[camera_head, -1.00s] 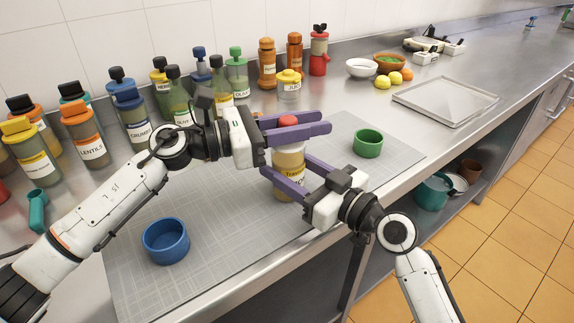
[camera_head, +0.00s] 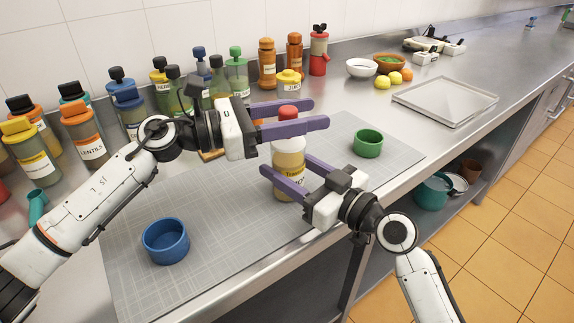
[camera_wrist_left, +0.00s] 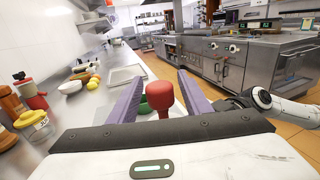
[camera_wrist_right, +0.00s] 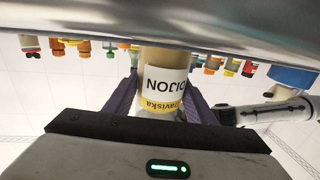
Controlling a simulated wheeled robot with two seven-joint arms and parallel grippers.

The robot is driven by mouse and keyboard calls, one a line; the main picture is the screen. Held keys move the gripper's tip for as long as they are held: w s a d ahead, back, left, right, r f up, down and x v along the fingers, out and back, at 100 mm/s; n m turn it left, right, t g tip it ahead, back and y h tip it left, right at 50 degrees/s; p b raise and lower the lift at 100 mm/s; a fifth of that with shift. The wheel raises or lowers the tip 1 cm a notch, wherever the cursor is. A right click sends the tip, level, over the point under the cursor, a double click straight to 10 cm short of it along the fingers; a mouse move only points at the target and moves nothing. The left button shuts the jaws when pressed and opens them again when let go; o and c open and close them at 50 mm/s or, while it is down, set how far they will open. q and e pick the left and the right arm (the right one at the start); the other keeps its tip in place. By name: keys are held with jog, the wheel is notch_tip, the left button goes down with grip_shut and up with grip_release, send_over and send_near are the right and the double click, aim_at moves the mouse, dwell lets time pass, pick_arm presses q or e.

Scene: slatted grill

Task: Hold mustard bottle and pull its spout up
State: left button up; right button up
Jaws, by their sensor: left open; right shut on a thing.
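The mustard bottle (camera_head: 288,158) stands upright over the grey mat, pale yellow with a white label reading Dijon in the right wrist view (camera_wrist_right: 165,85). Its red spout (camera_head: 288,113) stands clear on top. My right gripper (camera_head: 285,166) is shut around the bottle's body from the front right. My left gripper (camera_head: 320,113) is open at spout height, its purple fingers not touching the spout as far as I can see. In the left wrist view the red spout (camera_wrist_left: 160,97) shows between the open fingers.
A blue bowl (camera_head: 166,241) and a green bowl (camera_head: 368,143) sit on the mat (camera_head: 215,225). Several bottles and jars crowd the back left, with a yellow-lidded jar (camera_head: 289,86) behind my left gripper. A metal tray (camera_head: 446,100) lies further right.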

pick_arm(q)
jog(key=shift+v, duration=2.45)
pick_arm(e)
jog(key=o, duration=1.3)
jog(key=shift+c, duration=0.2)
